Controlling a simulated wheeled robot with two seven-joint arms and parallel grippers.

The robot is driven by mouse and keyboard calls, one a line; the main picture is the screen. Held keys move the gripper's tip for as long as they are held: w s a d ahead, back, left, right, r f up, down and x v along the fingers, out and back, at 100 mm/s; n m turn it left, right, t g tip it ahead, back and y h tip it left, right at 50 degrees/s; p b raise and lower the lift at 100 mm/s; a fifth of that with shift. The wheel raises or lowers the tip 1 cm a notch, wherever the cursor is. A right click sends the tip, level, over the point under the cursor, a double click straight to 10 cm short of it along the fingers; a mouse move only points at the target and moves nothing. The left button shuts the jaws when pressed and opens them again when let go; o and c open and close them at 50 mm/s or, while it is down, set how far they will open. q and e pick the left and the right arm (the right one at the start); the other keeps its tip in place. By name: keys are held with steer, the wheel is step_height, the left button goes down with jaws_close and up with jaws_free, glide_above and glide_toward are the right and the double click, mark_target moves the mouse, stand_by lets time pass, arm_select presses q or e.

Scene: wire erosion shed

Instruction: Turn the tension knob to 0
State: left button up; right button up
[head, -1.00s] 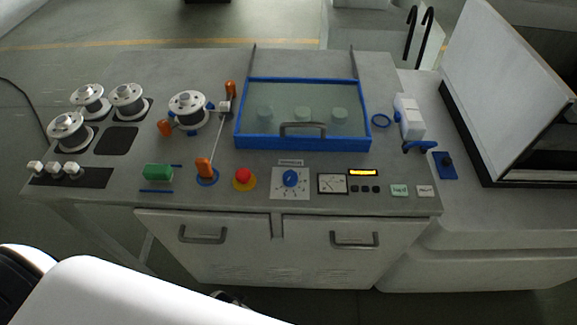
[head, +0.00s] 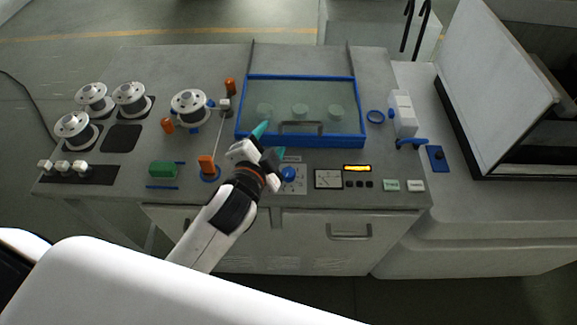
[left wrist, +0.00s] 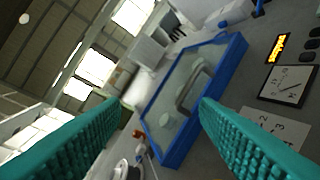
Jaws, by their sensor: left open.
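The tension knob (head: 289,174) is a blue round knob on a white dial plate (head: 297,188) on the front of the grey console. My left gripper (head: 268,142) is open and empty, with teal fingers, just left of and above the knob in the head view. It partly covers the dial plate, and the knob's pointer setting is too small to read. In the left wrist view, part of the dial plate (left wrist: 276,130) with some numerals shows beyond the right finger; the knob is hidden there. My right gripper is not in view.
A blue-framed clear lid (head: 300,142) with a grey handle lies behind the gripper. An analog meter (head: 328,179) and orange display (head: 357,168) sit right of the knob. An orange-handled lever (head: 207,165) and green block (head: 163,170) stand to the left.

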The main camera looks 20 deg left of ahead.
arm_select(q)
steer(key=w+d+r+m+t+h, duration=0.2)
steer(key=d+r+m+t+h, duration=0.1)
steer(key=d+r+m+h, duration=0.3)
steer(key=w+d+r+m+t+h, duration=0.2)
steer(key=d+r+m+h, duration=0.25)
steer(key=r+m, duration=0.3)
steer(key=s+d+f+m+g+h, duration=0.1)
steer(key=s+d+m+g+h, duration=0.25)
steer(key=d+m+g, duration=0.7)
steer(key=s+d+f+m+g+h, duration=0.25)
steer(key=m+g+h, duration=0.3)
steer(key=m, duration=1.05)
steer(key=m+g+y, duration=0.4)
steer(key=m+y, duration=0.9)
steer(key=y, duration=0.6)
glide_above(288, 171)
step_height(288, 171, down, 15)
step_height(288, 171, down, 10)
steer(key=p, duration=0.3)
steer(key=shift+s+d+p, duration=0.1)
steer(key=shift+d+p, duration=0.05)
steer(key=shift+p, duration=0.25)
steer(key=shift+f, duration=0.5)
